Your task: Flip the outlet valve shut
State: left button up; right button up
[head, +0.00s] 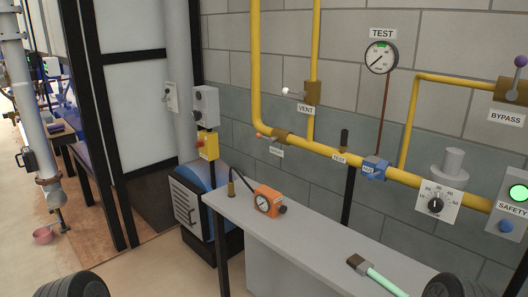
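No label that I can read says outlet. On the yellow pipe, a brass valve (283,136) has an orange-tipped lever (260,135) pointing left; the small label (276,152) below it is too small to read. A black lever (344,138) stands upright above the pipe at a label that seems to read TEST (339,157). The VENT valve (313,92) has a white-knobbed lever pointing left. The BYPASS valve (511,92) at the far right has a purple-knobbed lever pointing up. Neither of my grippers shows; only dark ribbed rounded parts show at the bottom corners.
A grey bench (300,237) stands before the wall, with an orange gauge device (268,201) and a green-handled brush (380,278) on it. A TEST gauge (381,57), a blue block (374,168), a dial (437,204) and a green SAFETY light (517,193) are along the wall.

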aim_at(272, 140)
jog(key=i, duration=0.15)
jog(key=i+j+u, duration=0.35)
jog(key=i+j, duration=1.6)
jog(key=j, duration=0.15)
